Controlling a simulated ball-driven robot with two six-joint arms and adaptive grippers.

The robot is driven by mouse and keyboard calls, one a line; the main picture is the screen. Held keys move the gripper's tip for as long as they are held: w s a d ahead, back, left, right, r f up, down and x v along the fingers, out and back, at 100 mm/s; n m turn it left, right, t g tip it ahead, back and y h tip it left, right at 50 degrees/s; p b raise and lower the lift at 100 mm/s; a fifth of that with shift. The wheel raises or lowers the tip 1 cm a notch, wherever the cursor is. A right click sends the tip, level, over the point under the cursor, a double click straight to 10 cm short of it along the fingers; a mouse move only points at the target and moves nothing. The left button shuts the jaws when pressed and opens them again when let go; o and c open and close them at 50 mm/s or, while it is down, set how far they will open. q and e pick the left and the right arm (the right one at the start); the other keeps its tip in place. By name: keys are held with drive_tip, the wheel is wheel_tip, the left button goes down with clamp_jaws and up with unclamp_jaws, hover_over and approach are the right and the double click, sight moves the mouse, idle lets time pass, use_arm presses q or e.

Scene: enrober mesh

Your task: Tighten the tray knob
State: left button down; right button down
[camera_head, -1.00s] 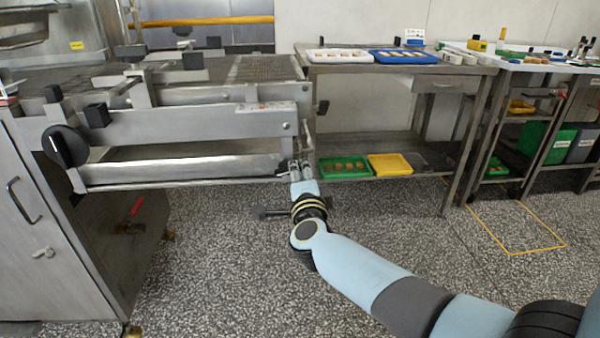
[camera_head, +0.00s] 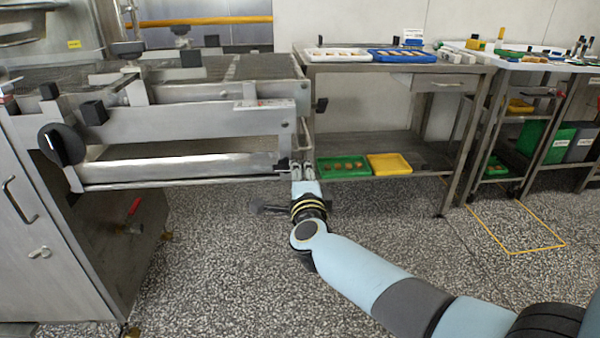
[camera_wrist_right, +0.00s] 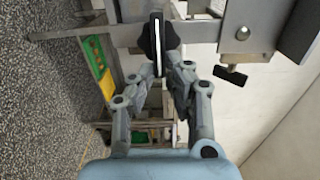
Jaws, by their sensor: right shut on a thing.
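The tray knob is black with a white stripe and shows in the right wrist view (camera_wrist_right: 157,42), at the end of a metal bar. In the head view it is mostly hidden by the fingers, with a dark part visible (camera_head: 283,166) at the right end of the long metal tray (camera_head: 180,172). My right gripper (camera_head: 302,166) reaches the tray's right end. In the right wrist view its fingers (camera_wrist_right: 165,72) are shut on the knob from either side, with the stripe running between them. My left gripper is not in view.
A second black knob (camera_wrist_right: 231,75) sits to the right in the wrist view. The steel enrober (camera_head: 200,122) stands at left, with a large black handwheel (camera_head: 62,144). A steel table (camera_head: 400,68) with trays stands behind. The speckled floor (camera_head: 220,260) in front is clear.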

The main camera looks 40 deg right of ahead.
drive_tip(key=c, duration=1.5)
unclamp_jaws()
drive_tip(key=shift+s+f, duration=0.15)
drive_tip(key=shift+f, duration=0.15)
drive_tip(key=shift+c, duration=0.2)
drive_tip(key=shift+o, duration=0.9)
drive_tip(key=shift+r, duration=0.15)
drive_tip(key=v, duration=1.2)
drive_tip(key=s+a+f+n+g+y, duration=0.15)
drive_tip(key=s+f+n, duration=0.3)
drive_tip(key=f, duration=0.45)
drive_tip(key=s+f+n+g+y, duration=0.1)
drive_tip(key=s+f+n+y, duration=0.3)
drive_tip(key=f, duration=0.5)
drive_tip(key=s+a+f+n+g+y, duration=0.1)
drive_tip(key=s+f+n+g+y, duration=0.1)
drive_tip(key=s+f+n, duration=0.55)
drive_tip(key=s+d+f+n+g, duration=0.1)
drive_tip(key=s+f+n+g, duration=0.3)
drive_tip(key=s+f, duration=0.4)
drive_tip(key=s+f+n+g+y, duration=0.1)
drive_tip(key=s+f+n+g, duration=0.3)
drive_tip(key=s, duration=1.6)
wheel_tip(320, 180, down, 4)
drive_tip(key=shift+s+d+r+n+g, duration=0.1)
drive_tip(key=shift+s+d+n+g, duration=0.25)
drive_tip(key=shift+g, duration=0.7)
